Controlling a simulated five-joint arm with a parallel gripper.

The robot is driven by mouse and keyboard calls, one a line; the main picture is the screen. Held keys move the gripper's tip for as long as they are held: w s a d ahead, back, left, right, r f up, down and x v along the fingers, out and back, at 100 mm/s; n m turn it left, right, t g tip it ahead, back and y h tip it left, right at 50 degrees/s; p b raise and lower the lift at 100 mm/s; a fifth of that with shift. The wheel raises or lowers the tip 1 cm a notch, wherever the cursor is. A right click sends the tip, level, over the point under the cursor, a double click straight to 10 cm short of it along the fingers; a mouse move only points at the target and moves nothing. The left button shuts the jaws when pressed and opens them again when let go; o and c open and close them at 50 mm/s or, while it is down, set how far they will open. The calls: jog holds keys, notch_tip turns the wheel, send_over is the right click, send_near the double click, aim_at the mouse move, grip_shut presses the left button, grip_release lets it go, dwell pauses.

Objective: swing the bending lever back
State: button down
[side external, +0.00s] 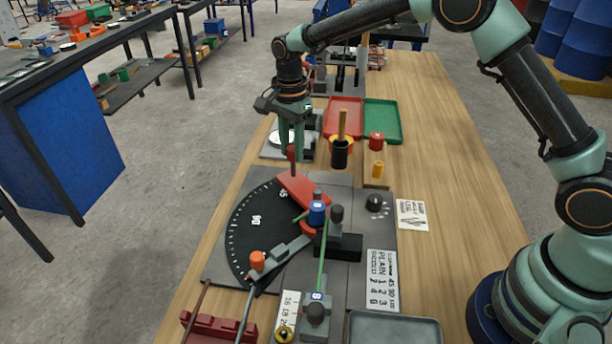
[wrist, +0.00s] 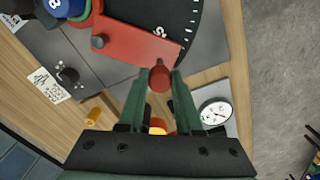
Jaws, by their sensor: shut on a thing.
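The bending lever (side external: 300,190) is a red bar over the black angle dial (side external: 252,235), near the 45 mark; it also shows in the wrist view (wrist: 135,45). My gripper (side external: 292,157) points down and is shut on the lever's upright dark red handle (wrist: 160,80) at its far end. In the wrist view the handle lies between my green fingertips (wrist: 160,73). The lever's other end is at the blue-topped post (side external: 317,212). A green rod (side external: 322,260) runs past that post, and a short green piece (side external: 300,217) angles off to its left.
A grey arm with an orange knob (side external: 257,262) lies across the dial. A round white gauge (wrist: 214,114) stands behind my gripper. A black cup (side external: 341,155), red tray (side external: 345,115) and green tray (side external: 383,122) are farther back.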

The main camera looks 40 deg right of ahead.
jog(key=s+d+m, duration=0.7)
jog(key=d+m, duration=0.1)
jog(key=m, duration=0.1)
jog(key=shift+d+r, duration=0.15)
jog(key=shift+d, duration=0.25)
jog(key=c, duration=0.6)
grip_release()
notch_tip(320, 180, up, 12)
dwell(0.4)
